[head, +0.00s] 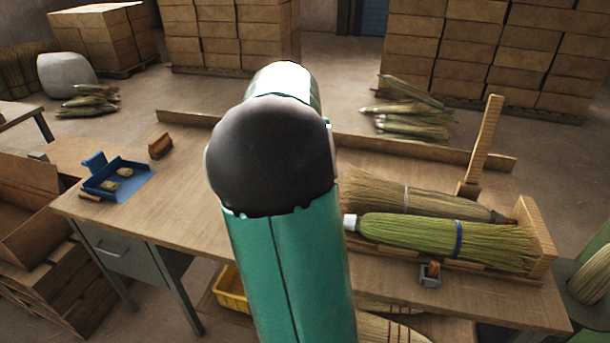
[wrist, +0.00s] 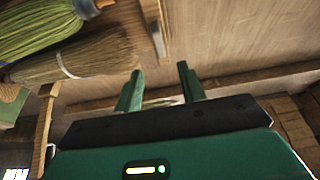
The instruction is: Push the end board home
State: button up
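A light wooden end board (head: 538,238) stands upright at the right end of the broom cradle in the head view, by the green bristles. In the wrist view a narrow wooden piece (wrist: 160,28) stands beyond the other end of the brooms; I cannot tell which is the task's end board. A green broom head (head: 450,238) with a blue band and a tan one (head: 420,197) lie side by side there; both show at upper left in the wrist view. My gripper (wrist: 160,84) has two green fingers apart, with nothing between them. My arm hides it in the head view.
A tall wooden post (head: 482,140) rises behind the brooms. A low rail (head: 425,150) runs along the bench's back edge. A small metal clamp (head: 430,275) sits in front of the cradle. A blue tray (head: 117,180) is at left; bare bench (head: 165,215) lies beside it.

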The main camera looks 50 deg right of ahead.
jog(key=x, duration=1.4)
jog(key=shift+d, duration=0.35)
grip_shut()
